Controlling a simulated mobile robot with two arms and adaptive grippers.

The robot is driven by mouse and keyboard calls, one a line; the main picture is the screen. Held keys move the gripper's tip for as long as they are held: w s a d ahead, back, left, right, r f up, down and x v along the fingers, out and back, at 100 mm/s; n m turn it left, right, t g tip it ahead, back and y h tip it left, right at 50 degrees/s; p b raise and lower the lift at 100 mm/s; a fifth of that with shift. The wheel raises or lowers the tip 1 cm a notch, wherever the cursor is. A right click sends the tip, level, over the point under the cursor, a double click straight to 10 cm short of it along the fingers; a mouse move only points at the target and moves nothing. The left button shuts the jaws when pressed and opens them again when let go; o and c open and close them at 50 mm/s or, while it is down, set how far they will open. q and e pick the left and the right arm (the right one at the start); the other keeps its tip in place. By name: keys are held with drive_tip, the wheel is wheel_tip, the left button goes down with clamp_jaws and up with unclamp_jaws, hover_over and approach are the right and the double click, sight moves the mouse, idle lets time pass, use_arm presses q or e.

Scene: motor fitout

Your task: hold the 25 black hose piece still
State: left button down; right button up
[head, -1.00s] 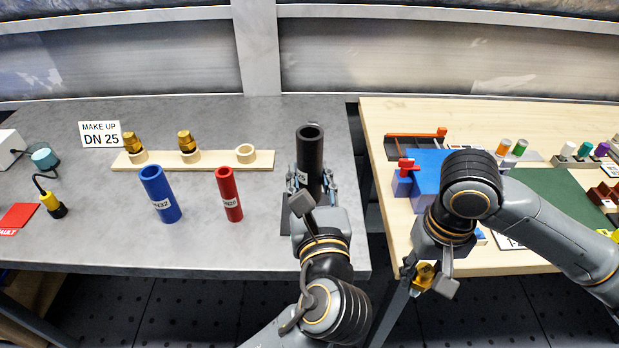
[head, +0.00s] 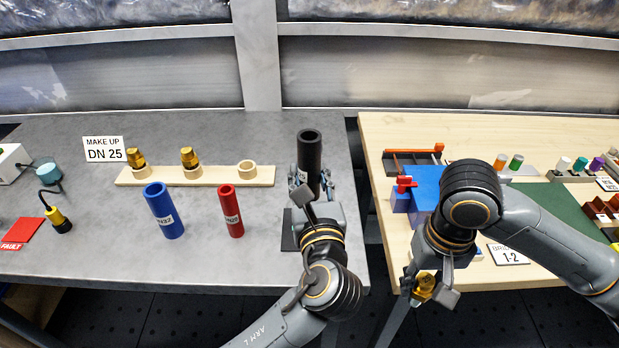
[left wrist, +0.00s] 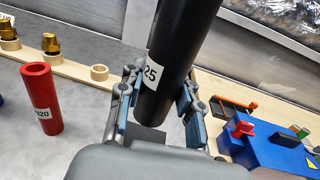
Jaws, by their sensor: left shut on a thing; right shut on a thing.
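The black hose piece (head: 309,160) stands about upright near the right end of the grey bench. My left gripper (head: 311,188) is shut around its lower part. In the left wrist view the hose (left wrist: 176,60) passes between both fingers (left wrist: 155,100), with part of a label reading 25 beside the left finger. Its lower end shows above a dark pad (left wrist: 170,131); I cannot tell whether they touch. My right gripper (head: 428,289) is shut on a brass fitting (head: 425,284) in front of the wooden table's edge, apart from the hose. The fingers partly hide the fitting.
A blue hose (head: 163,212) and a red hose (head: 231,212) stand left of my left gripper. Behind them a wooden rack (head: 215,177) holds two brass fittings; its right ring (head: 247,168) is empty. A blue block (head: 426,186) sits behind my right arm.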

use_arm(q)
drive_tip(key=shift+w+p, duration=0.4)
drive_tip(key=shift+w, duration=0.9)
use_arm(e)
drive_tip(key=shift+r, duration=0.45)
use_arm(q)
drive_tip(key=shift+f, duration=0.1)
